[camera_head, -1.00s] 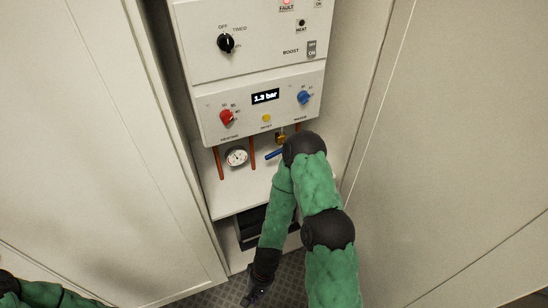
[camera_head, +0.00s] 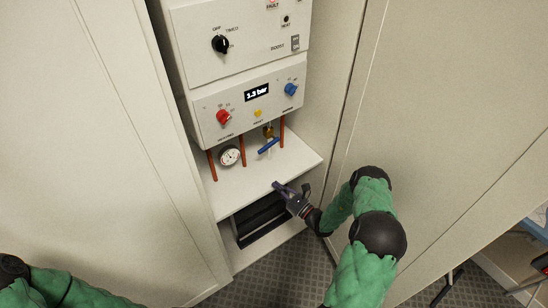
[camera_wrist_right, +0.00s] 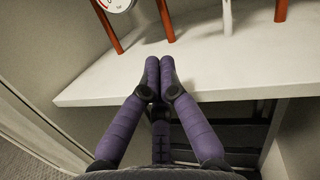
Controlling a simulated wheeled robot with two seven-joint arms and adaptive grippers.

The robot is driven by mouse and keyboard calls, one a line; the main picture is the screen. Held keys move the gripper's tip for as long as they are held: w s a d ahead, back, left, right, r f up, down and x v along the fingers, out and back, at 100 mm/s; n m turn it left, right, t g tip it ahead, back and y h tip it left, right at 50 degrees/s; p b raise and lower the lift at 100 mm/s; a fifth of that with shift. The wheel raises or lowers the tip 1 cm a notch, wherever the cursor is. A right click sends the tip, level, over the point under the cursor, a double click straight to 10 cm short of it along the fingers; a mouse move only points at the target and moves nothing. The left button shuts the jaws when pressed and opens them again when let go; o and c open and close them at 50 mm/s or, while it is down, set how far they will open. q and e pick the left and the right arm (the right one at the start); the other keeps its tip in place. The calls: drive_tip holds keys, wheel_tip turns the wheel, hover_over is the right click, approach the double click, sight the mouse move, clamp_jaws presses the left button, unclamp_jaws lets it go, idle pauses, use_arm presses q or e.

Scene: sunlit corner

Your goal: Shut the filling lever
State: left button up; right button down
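The filling lever (camera_head: 268,146) is a blue handle under the boiler panel, at a brass valve (camera_head: 268,132). It lies slanted across the pipe line, its right end higher in the head view. My right gripper (camera_head: 278,186) is below the lever, near the front edge of the white shelf, and apart from the lever. In the right wrist view its two purple fingers (camera_wrist_right: 160,67) are together with nothing between them. The lever does not show in that view. My left arm shows at the lower left of the head view, but its gripper is out of frame.
The boiler panel (camera_head: 238,106) has a red knob (camera_head: 223,117), a blue knob (camera_head: 290,89) and a display reading 1.3 bar. Copper pipes and a gauge (camera_head: 229,155) flank the lever. Cabinet walls stand close on both sides. A dark recess (camera_head: 262,218) lies below the shelf.

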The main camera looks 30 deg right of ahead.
sight(269, 146)
drive_tip(key=d+r+m+t+h, duration=0.2)
drive_tip(key=d+h, duration=0.1)
drive_tip(key=d, duration=0.2)
drive_tip(key=b+x, duration=0.1)
drive_tip(key=x, duration=0.2)
drive_tip(key=b+x, duration=0.1)
drive_tip(key=x, duration=0.2)
drive_tip(key=f+x, duration=0.1)
drive_tip(key=x, duration=0.3)
drive_tip(key=shift+w+a+b, duration=0.1)
drive_tip(key=shift+a+b, duration=0.25)
drive_tip(key=shift+b, duration=0.05)
use_arm(q)
drive_tip(key=shift+w+a+f, duration=0.1)
drive_tip(key=shift+w+f, duration=0.15)
drive_tip(key=shift+f, duration=0.6)
drive_tip(key=shift+w+a+f, duration=0.1)
drive_tip(key=shift+w+f, duration=0.1)
drive_tip(key=shift+f, duration=0.6)
use_arm(e)
drive_tip(key=shift+a+r, duration=0.25)
drive_tip(key=shift+r, duration=0.7)
drive_tip(key=shift+a+r, duration=0.2)
drive_tip(key=shift+r, duration=0.8)
